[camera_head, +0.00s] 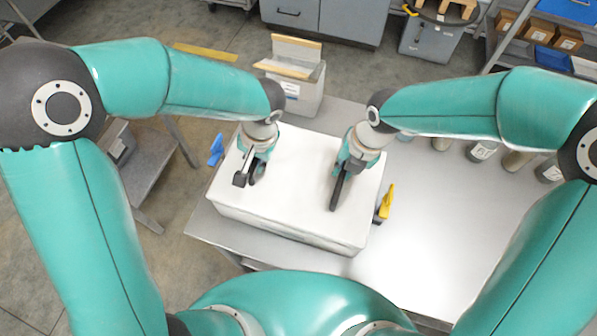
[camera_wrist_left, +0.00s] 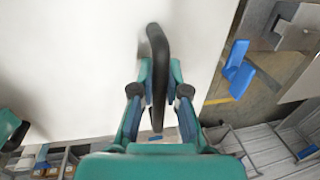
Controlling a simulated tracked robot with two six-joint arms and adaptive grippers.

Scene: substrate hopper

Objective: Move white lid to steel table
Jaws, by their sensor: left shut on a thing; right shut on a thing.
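The white lid (camera_head: 300,165) is the broad flat top of a pale box-shaped body (camera_head: 290,230) at the left part of the steel table (camera_head: 430,235). I cannot tell whether the lid rests on the body or is slightly raised. My left gripper (camera_head: 249,178) is shut on a dark handle on the lid's left half. In the left wrist view the black handle (camera_wrist_left: 157,70) stands between the fingers of this gripper (camera_wrist_left: 160,92), over the white lid surface (camera_wrist_left: 70,60). My right gripper (camera_head: 342,180) is shut on a second dark handle (camera_head: 337,195) on the lid's right half.
A blue latch (camera_head: 216,150) and a yellow latch (camera_head: 386,201) stick out beside the lid. An open box (camera_head: 297,90) stands behind it. Several containers (camera_head: 483,151) line the table's back right. The table's right middle is clear. A low grey cart (camera_head: 150,165) stands at left.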

